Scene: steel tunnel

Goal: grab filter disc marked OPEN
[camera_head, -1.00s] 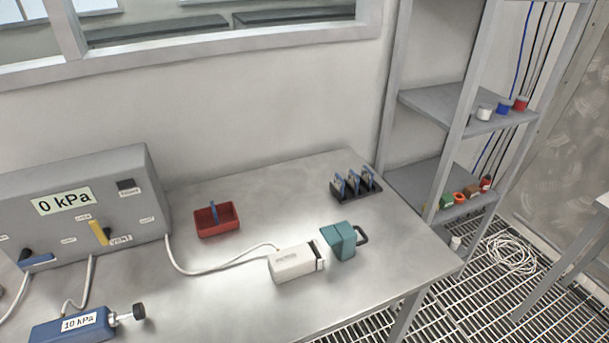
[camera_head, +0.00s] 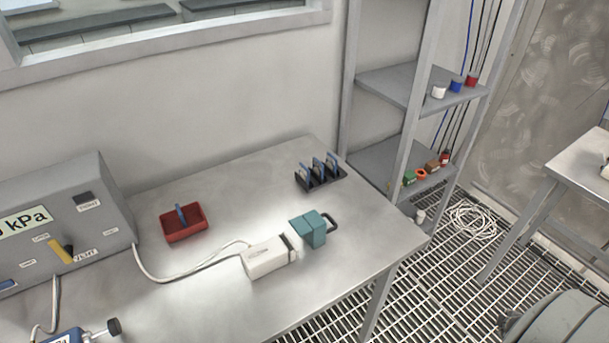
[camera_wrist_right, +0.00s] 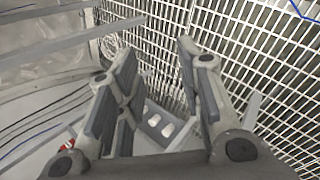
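Several upright blue-edged discs (camera_head: 318,167) stand in a black rack (camera_head: 327,181) at the back right of the steel table. Another blue-edged disc (camera_head: 181,214) stands in a red tray (camera_head: 186,233) at the table's middle left. No OPEN marking is readable on any disc. My right gripper (camera_wrist_right: 155,62) shows in the right wrist view, its fingers spread wide with nothing between them, over the grated floor and part of the shelving. My left gripper is in neither view.
A white device (camera_head: 264,260) with a cable and a teal handled block (camera_head: 308,231) sit near the table's front right. A grey pressure box (camera_head: 80,225) stands at left. Shelving (camera_head: 400,85) adjoins the table's right end. Coiled cable (camera_head: 473,219) lies on the floor grating.

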